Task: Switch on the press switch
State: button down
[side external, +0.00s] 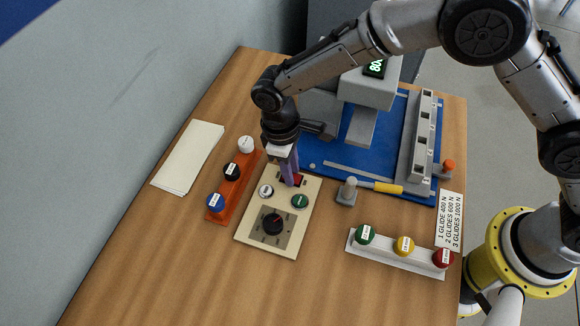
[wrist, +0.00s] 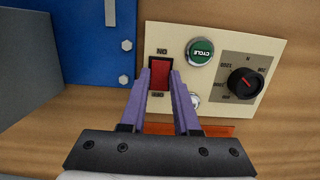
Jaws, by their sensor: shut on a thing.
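The press switch is a red rocker (wrist: 159,73) in a black frame, marked ON and OFF, on a beige control panel (wrist: 222,28). In the side view the panel (side external: 250,239) lies on the wooden table, and only a bit of red switch (side external: 300,180) shows beside my fingers. My gripper (side external: 292,182) points down at the far end of the panel. In the wrist view its purple fingers (wrist: 162,82) are shut on the switch, one on each side. Which way the rocker is tipped I cannot tell.
A green CYCLE button (side external: 300,201), a white button (side external: 266,191) and a black dial (side external: 272,223) sit close by on the panel. An orange strip with several knobs (side external: 226,195) stands left. The grey press (side external: 366,92) on its blue base stands behind.

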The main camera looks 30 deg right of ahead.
jog(key=c, duration=0.6)
grip_release()
jog(key=shift+c, duration=0.2)
notch_tip(320, 180, up, 14)
jog(key=w+a, duration=0.1)
jog(key=shift+w+a, duration=0.15)
jog(key=shift+f, duration=0.15)
